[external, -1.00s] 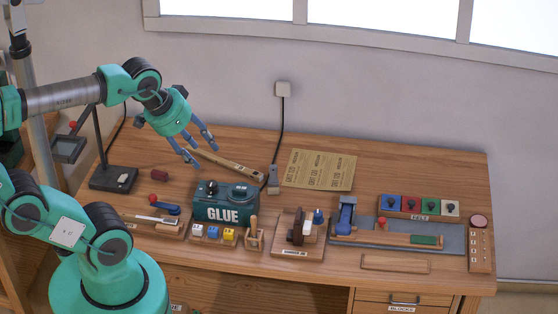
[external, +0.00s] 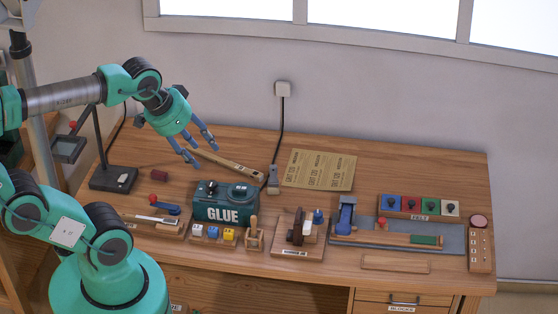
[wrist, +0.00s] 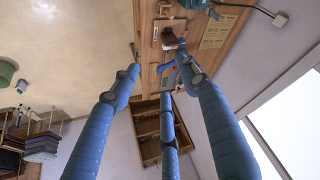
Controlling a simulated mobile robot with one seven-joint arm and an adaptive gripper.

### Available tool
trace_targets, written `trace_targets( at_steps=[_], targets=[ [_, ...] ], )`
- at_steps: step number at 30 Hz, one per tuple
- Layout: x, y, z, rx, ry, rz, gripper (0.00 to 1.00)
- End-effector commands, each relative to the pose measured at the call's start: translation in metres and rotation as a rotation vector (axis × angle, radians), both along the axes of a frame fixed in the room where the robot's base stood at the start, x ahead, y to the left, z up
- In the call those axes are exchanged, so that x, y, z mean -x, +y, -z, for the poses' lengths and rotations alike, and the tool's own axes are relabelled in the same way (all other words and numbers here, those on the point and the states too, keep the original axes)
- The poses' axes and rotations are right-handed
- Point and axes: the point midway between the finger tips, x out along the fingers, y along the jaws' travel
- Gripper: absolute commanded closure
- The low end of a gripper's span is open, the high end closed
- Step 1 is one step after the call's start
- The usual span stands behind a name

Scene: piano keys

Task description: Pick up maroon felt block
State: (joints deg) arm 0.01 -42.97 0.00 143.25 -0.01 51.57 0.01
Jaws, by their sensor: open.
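A small maroon block (external: 160,174) lies on the left part of the desk, between the black lamp base and the glue box. My gripper (external: 203,155) hangs above the desk to the upper right of the block, apart from it, with its blue fingers spread and empty. In the wrist view the open fingers (wrist: 163,76) point toward the desk and floor. I cannot make out the maroon block for certain in that view.
The teal glue box (external: 226,202) stands right of the block. A long wooden tool (external: 228,164) lies behind the box.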

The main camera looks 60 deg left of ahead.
Motion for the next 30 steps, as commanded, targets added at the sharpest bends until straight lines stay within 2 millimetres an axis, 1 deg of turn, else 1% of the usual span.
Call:
trace_targets(
  at_steps=[13, 15, 25, 30],
  targets=[
    [0.000, 0.000, 0.000, 0.000, 0.000, 0.000, 0.55],
    [0.000, 0.000, 0.000, 0.000, 0.000, 0.000, 0.47],
    [-0.001, 0.001, 0.000, 0.001, 0.001, -0.005, 0.47],
    [-0.011, 0.008, -0.001, 0.014, 0.013, -0.052, 0.47]
  ],
)
